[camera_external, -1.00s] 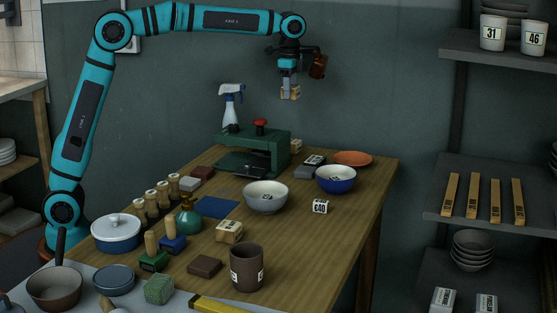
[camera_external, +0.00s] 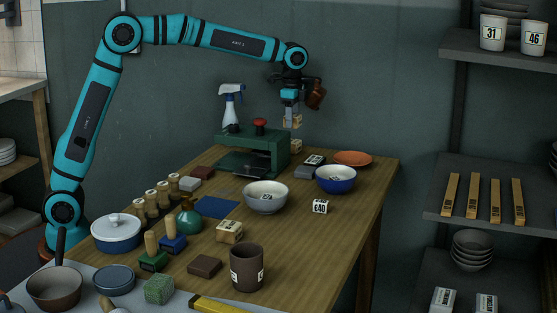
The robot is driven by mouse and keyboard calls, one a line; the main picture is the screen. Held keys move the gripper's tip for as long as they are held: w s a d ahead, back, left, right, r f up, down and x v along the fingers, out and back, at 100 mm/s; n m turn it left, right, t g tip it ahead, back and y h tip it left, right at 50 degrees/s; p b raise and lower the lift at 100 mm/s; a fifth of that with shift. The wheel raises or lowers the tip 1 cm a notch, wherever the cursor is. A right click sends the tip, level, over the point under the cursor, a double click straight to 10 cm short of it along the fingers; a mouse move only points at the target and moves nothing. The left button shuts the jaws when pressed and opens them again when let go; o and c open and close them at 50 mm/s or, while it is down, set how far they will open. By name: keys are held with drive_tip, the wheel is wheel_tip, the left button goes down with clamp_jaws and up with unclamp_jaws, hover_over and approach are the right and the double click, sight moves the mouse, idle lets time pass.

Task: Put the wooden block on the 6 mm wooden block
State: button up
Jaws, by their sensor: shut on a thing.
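My gripper (camera_external: 291,112) is above the far edge of the table, behind the green press. It is shut on a small pale wooden block (camera_external: 293,123) and holds it in the air. Another pale wooden block (camera_external: 296,146) is just below it on the table, behind the press's right end and partly hidden; a gap shows between the two. A further wooden block (camera_external: 229,231) with a dark marking lies in the front middle of the table. The markings are too small to read, so I cannot tell which block is the 6 mm one.
The green press (camera_external: 262,146) with a red knob stands close by my gripper, and a spray bottle (camera_external: 231,107) is to its left. A dark labelled block (camera_external: 315,160), a blue bowl (camera_external: 336,180) and an orange plate (camera_external: 353,158) are to the right.

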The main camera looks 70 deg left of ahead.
sight(292, 141)
drive_tip(key=shift+f, duration=2.4)
drive_tip(key=o, duration=1)
drive_tip(key=shift+f, duration=0.1)
wheel_tip(292, 141, up, 11)
drive_tip(key=shift+r, duration=0.65)
